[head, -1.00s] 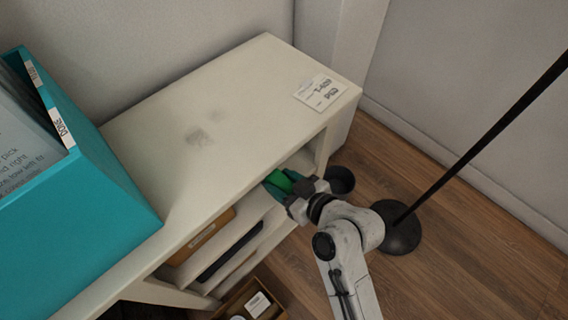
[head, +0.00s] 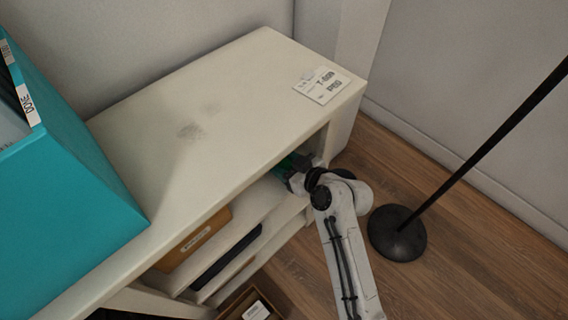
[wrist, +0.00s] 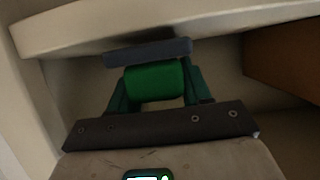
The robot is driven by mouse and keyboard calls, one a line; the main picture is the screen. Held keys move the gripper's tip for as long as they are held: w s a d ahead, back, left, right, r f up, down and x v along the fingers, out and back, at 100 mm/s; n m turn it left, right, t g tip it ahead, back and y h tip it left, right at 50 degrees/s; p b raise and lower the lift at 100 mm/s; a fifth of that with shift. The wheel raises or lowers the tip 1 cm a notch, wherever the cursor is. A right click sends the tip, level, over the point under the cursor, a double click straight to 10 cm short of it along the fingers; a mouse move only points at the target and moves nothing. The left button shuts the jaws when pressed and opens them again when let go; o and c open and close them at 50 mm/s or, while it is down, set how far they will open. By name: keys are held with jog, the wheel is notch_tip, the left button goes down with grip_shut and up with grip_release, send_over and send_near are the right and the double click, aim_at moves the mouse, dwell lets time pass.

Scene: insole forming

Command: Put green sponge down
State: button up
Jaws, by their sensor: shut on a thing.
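The green sponge (wrist: 155,80) is between the fingers of my gripper (wrist: 156,92) in the wrist view. My gripper is shut on it inside the open compartment under the white shelf top. In the head view my gripper (head: 291,168) reaches in below the front edge of the top, near the right end of the unit. The sponge is mostly hidden there by the top's edge and my wrist. I cannot tell whether the sponge touches the shelf board under it.
The white shelf unit (head: 240,110) carries a teal box (head: 70,190) and a paper label (head: 322,85). A black stand (head: 397,235) is on the floor at right. A brown side (wrist: 285,65) borders the compartment.

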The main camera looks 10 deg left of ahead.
jog(key=shift+w+f, duration=0.25)
jog(key=shift+w, duration=0.15)
jog(key=shift+f, duration=0.15)
jog(key=o, duration=1)
jog(key=shift+o, duration=0.2)
jog(key=shift+r, duration=0.2)
jog(key=p+v, duration=0.3)
jog(key=v, duration=0.9)
